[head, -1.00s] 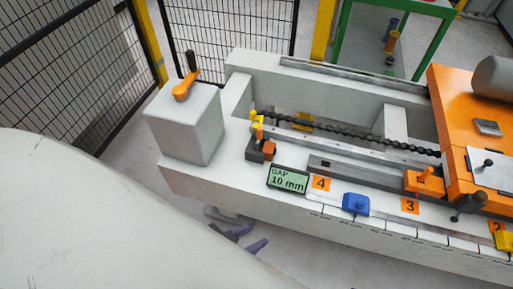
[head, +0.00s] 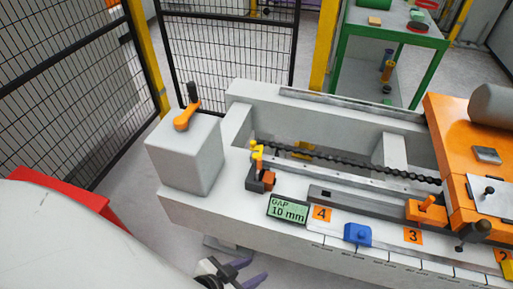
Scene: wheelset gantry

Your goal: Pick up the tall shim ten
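I cannot pick out the tall shim ten for certain in this view. A small blue block with a knob (head: 357,234) sits on the front ledge of the white gantry bed (head: 190,207), between the orange labels 4 and 3. A display (head: 288,210) left of label 4 reads "GAP 10 mm". My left gripper (head: 256,269) is at the bottom edge, in front of and below the bed. Its two purple fingers are apart with nothing seen between them. It is well clear of the blue block. My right gripper is not in view.
An orange carriage (head: 459,140) covers the right. A green-framed table (head: 345,62) with small items stands behind. Black mesh fencing (head: 225,50) closes the back left. A red surface (head: 60,186) shows at left.

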